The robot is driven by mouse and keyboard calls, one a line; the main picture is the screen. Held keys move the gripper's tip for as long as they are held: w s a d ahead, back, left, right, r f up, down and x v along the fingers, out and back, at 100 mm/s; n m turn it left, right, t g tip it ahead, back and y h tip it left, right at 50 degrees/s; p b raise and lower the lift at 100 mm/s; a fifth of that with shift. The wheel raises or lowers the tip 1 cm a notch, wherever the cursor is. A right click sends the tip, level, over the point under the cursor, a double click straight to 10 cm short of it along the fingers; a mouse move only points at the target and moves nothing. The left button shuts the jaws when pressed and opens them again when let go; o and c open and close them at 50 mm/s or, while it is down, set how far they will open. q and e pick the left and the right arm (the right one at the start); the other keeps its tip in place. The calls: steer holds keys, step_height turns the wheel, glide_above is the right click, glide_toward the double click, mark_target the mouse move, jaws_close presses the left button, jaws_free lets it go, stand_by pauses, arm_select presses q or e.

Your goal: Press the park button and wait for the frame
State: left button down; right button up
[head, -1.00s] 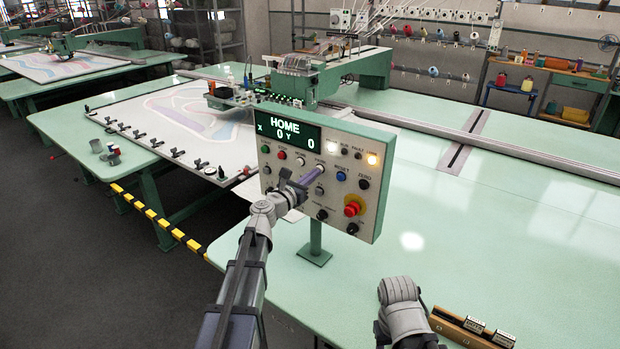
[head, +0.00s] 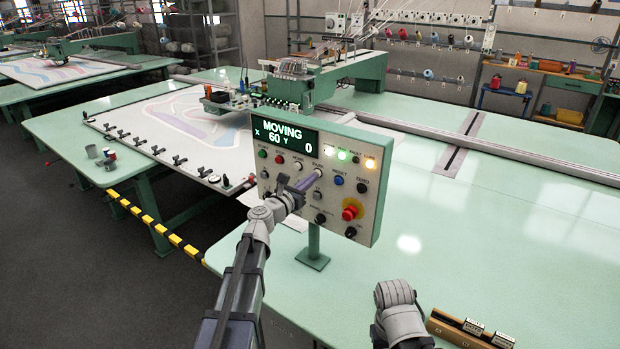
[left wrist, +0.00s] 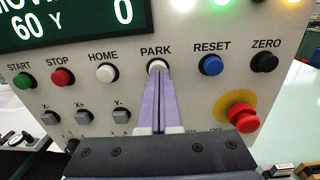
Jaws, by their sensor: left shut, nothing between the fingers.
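The control panel (head: 338,222) stands on a post on the green table. Its display (head: 284,132) reads MOVING, X 60, Y 0. My left gripper (head: 320,172) is shut and empty, its purple fingers reaching to the panel. In the left wrist view the fingertips (left wrist: 158,73) meet the lower edge of the white PARK button (left wrist: 156,64); I cannot tell if it is pressed in. The frame (head: 130,112), with patterned cloth and black clamps along its edge, lies on the table behind the panel. My right arm's wrist shows at lower right, but its fingers do not.
A red emergency knob (left wrist: 243,118) on a yellow base sits right of my left fingers. The blue RESET button (left wrist: 210,65) is close by. A wooden holder (head: 462,328) stands beside my right arm. The green table (head: 500,240) is clear on the right.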

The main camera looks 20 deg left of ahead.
arm_select(q)
steer(key=v, duration=1.2)
steer(key=shift+s+r, duration=0.15)
steer(key=shift+s, duration=0.15)
steer(key=shift+a, duration=0.1)
steer(key=s+d+f+m+g+h, duration=0.1)
steer(key=s+d+f+m+g, duration=0.5)
steer(key=d+m, duration=0.45)
steer(key=s+d+f+m+g+h, duration=0.25)
steer(key=d+f+m+g, duration=0.35)
steer(key=d+m, duration=0.4)
steer(key=s+f+m+g+y, duration=0.2)
steer(key=s+f+m+y, duration=0.3)
steer(key=s+m, duration=0.2)
steer(key=s+a+f+m+g+y, duration=0.1)
steer(key=s+f+m+g+y, duration=0.2)
steer(key=s+f+m+y, duration=0.2)
steer(key=shift+s+f+m+g+y, duration=0.25)
steer(key=shift+s+m+y, duration=0.2)
steer(key=shift+s+m, duration=1.5)
steer(key=shift+s, duration=0.1)
stand_by(1.1)
